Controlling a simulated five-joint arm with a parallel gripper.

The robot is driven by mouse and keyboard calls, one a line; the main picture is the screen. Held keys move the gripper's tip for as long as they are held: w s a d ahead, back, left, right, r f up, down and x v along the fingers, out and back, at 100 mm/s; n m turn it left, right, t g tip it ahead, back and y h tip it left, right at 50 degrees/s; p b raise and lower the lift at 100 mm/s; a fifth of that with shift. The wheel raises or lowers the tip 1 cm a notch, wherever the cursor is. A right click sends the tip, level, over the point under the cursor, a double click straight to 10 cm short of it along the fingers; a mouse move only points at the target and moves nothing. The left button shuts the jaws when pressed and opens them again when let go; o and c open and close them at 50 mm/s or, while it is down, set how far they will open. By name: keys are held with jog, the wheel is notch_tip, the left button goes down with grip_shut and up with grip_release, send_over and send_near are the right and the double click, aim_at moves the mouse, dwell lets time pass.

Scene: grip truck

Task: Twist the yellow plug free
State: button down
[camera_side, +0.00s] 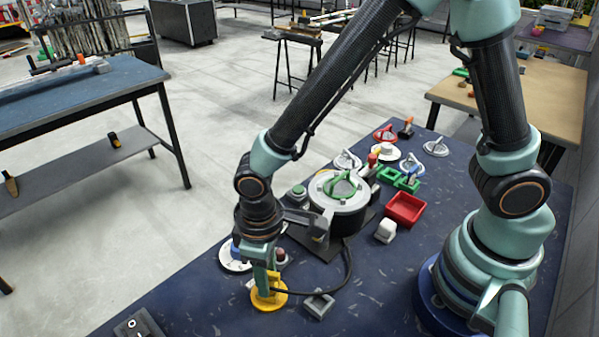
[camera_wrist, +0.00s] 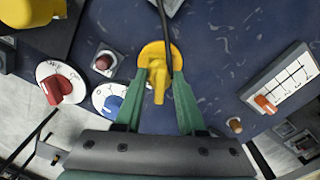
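The yellow plug (camera_wrist: 160,92) has a round flange and a raised grip, and a dark cable runs from it. It also shows near the front of the blue table in the side view (camera_side: 266,301). My gripper (camera_wrist: 162,76) is pointed down over the plug, with its two green fingers on either side of the raised grip. A narrow gap seems to show between the grip and each finger, so the fingers look open. In the side view my gripper (camera_side: 268,284) partly hides the plug. The socket under the plug is hidden.
A red knob (camera_wrist: 56,89) and a blue knob (camera_wrist: 113,104) on white dials lie beside the plug. A slider panel (camera_wrist: 280,85) lies to the right. A grey square part (camera_side: 319,304), a white block (camera_side: 387,231) and a red tray (camera_side: 405,208) are nearby.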

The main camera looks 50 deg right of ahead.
jog(key=n, duration=0.6)
jog(key=shift+f+n, duration=0.1)
jog(key=shift+n, duration=0.2)
jog(key=shift+s+d+n, duration=0.1)
jog(key=shift+s+n, duration=0.05)
jog(key=shift+n, duration=3.45)
jog(key=c, duration=0.8)
grip_release()
jog(key=shift+r, duration=3.85)
